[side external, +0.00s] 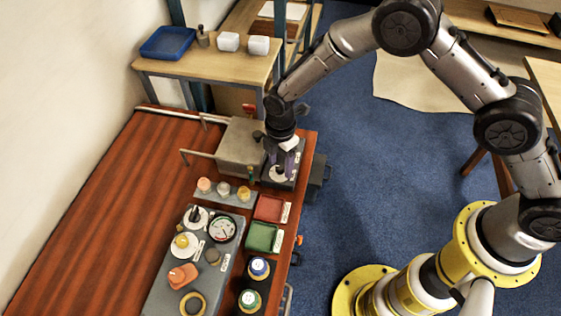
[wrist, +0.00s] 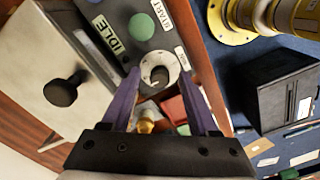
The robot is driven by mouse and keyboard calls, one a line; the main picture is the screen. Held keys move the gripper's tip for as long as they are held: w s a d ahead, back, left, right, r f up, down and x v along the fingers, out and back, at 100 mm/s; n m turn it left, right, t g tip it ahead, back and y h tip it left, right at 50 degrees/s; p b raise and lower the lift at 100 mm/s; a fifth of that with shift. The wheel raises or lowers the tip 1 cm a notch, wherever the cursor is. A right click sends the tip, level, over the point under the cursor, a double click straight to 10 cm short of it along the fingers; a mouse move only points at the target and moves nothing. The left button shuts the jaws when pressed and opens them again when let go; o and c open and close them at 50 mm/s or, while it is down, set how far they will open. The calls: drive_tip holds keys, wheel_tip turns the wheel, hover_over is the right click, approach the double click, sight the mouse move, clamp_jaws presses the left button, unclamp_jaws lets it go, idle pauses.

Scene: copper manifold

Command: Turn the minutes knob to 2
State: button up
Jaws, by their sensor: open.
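The minutes knob (wrist: 159,75) is a dark pointer knob on a round white dial (wrist: 153,63) on a grey panel, seen in the wrist view.
The panel also carries a green button (wrist: 141,26) and labels reading IDLE (wrist: 108,33) and START. The grey box (side external: 240,145) stands close beside my gripper. Red (side external: 270,207) and green (side external: 262,237) trays and a dial panel (side external: 190,265) lie nearer on the bench. The bench's left side is clear.

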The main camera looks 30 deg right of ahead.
clamp_jaws()
drive_tip(key=shift+m, duration=0.3)
drive_tip(key=m, duration=1.1)
drive_tip(key=shift+m, duration=0.3)
drive_tip(key=m, duration=0.5)
drive_tip(key=shift+s+a+m, duration=0.1)
drive_tip(key=shift+m, duration=0.2)
drive_tip(key=m, duration=0.6)
idle(0.4)
